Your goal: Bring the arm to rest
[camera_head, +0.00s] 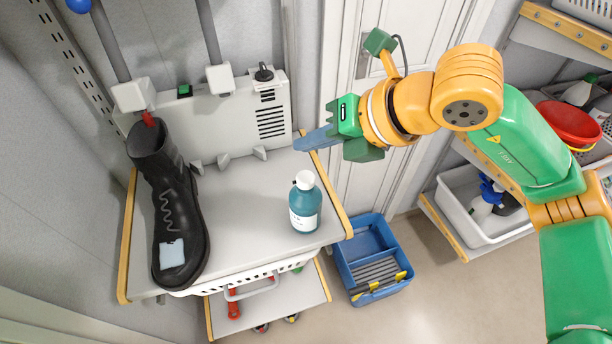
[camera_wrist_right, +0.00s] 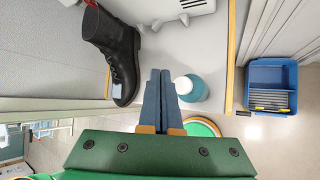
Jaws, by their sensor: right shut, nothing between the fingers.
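My right arm comes in from the right of the head view. Its gripper (camera_head: 301,142) is held over the right part of the grey shelf top (camera_head: 240,215), up and behind the teal bottle as seen there. The blue fingers are together with nothing between them. The right wrist view also shows the gripper's fingers (camera_wrist_right: 160,74) side by side, with the bottle (camera_wrist_right: 190,88) just to their right and the black boot (camera_wrist_right: 122,62) to their left. My left gripper is not in view.
The black boot (camera_head: 172,215), with a pale patch on its toe, and the teal bottle (camera_head: 305,205) stand on the shelf. A white wall unit (camera_head: 230,118) is behind. A blue caddy (camera_head: 370,262) is on the floor. Right-hand shelves hold a red bowl (camera_head: 570,122) and a white bin (camera_head: 462,212).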

